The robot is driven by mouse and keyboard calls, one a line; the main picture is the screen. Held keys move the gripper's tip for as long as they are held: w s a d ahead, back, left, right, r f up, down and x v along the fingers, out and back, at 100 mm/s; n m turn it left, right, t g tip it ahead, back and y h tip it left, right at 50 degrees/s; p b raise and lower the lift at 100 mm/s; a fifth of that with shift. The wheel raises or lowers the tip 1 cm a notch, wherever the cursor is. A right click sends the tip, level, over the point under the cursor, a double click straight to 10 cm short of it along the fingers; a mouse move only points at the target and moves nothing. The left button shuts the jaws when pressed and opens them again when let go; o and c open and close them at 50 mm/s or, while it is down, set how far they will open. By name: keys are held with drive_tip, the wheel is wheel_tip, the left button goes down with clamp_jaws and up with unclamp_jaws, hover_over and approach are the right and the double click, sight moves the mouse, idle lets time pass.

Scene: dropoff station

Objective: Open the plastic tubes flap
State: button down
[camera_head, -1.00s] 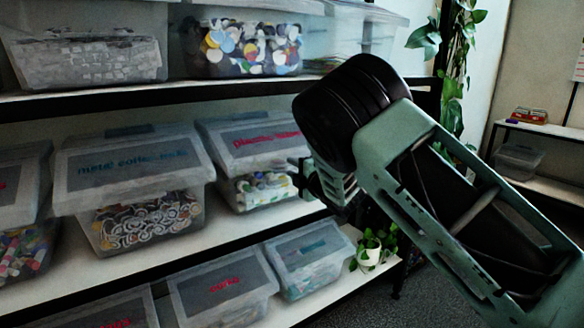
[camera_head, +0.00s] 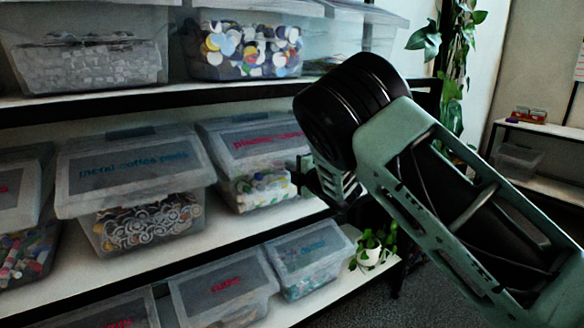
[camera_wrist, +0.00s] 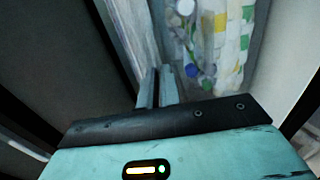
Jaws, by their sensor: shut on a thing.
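The plastic tubes bin (camera_head: 250,196) is a clear box on the middle shelf, with mixed white, green and yellow contents. Its flap (camera_head: 228,146) is a translucent lid with a grey panel and red lettering, and it lies sloping over the box. My gripper (camera_head: 299,178) is at the right front side of this bin, partly hidden behind my arm. In the wrist view my gripper (camera_wrist: 161,86) has its fingers close together at a pale translucent edge, shut on the flap. The bin's contents (camera_wrist: 205,40) show just beyond the fingers.
The metal coffee pods bin (camera_head: 135,185) stands close on the left. A shelf board with a bin of round caps (camera_head: 245,48) is above. Smaller bins (camera_head: 308,262) and a potted plant (camera_head: 368,253) are below. Open floor (camera_head: 425,285) lies to the right.

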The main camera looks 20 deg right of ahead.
wheel_tip(320, 180, up, 11)
drive_tip(key=s+g+h+p, duration=0.1)
drive_tip(key=g+p, duration=0.2)
drive_tip(key=p, duration=0.8)
drive_tip(key=shift+s+d+f+g+p, duration=0.15)
drive_tip(key=shift+s+d+g+p, duration=0.1)
drive_tip(key=shift+g+p, duration=0.15)
drive_tip(key=c, duration=1.6)
unclamp_jaws()
drive_tip(key=b+v, duration=0.3)
drive_tip(key=v, duration=1.4)
drive_tip(key=shift+s, duration=0.15)
